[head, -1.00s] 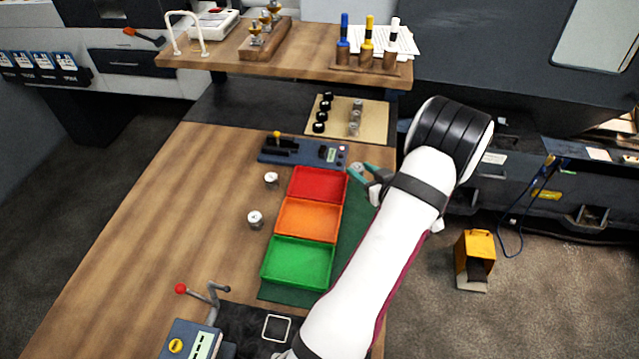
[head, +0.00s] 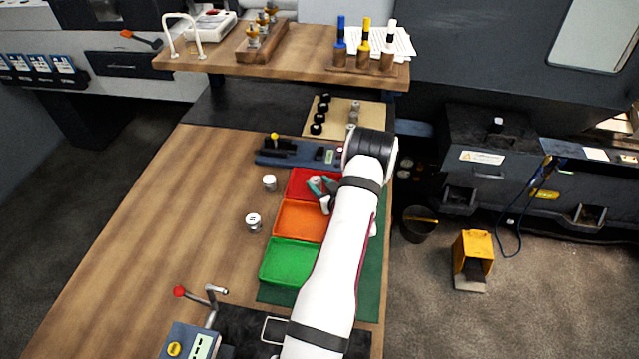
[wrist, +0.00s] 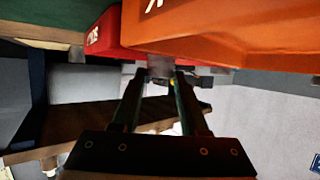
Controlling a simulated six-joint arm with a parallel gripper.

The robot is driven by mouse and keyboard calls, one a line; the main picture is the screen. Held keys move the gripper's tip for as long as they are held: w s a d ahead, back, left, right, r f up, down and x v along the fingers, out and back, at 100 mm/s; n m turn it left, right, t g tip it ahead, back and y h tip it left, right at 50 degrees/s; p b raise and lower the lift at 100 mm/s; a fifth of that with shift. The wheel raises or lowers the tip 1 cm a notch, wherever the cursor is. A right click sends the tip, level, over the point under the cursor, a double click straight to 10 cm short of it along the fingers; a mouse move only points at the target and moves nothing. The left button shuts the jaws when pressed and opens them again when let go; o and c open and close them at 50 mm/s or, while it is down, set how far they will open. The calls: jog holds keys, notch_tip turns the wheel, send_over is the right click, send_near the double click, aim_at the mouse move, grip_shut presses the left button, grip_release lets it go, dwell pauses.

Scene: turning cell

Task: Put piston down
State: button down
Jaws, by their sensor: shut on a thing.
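My gripper (head: 322,187) is shut on a small silver piston (head: 315,181) and holds it at the red tray (head: 297,177), over its right part in the head view. I cannot tell how high above the tray floor the piston is. In the wrist view the grey piston (wrist: 159,66) sits between the fingertips (wrist: 160,80), with the red tray (wrist: 110,35) and the orange tray (wrist: 215,35) close by. Two other pistons, one (head: 269,183) and a second (head: 253,222), stand on the wooden table left of the trays.
The orange tray (head: 292,222) and green tray (head: 285,262) line up in front of the red one. A dark blue gauge fixture (head: 290,155) lies just behind. A board (head: 340,113) holds black and silver parts. The table's left side is clear.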

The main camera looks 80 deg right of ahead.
jog(key=shift+c, duration=2.1)
grip_release()
jog(key=shift+f, duration=0.1)
jog(key=shift+s+a+r, duration=0.2)
jog(key=shift+a+r, duration=0.05)
jog(key=shift+r, duration=0.05)
jog(key=v, duration=1.1)
jog(key=shift+a+r, duration=0.15)
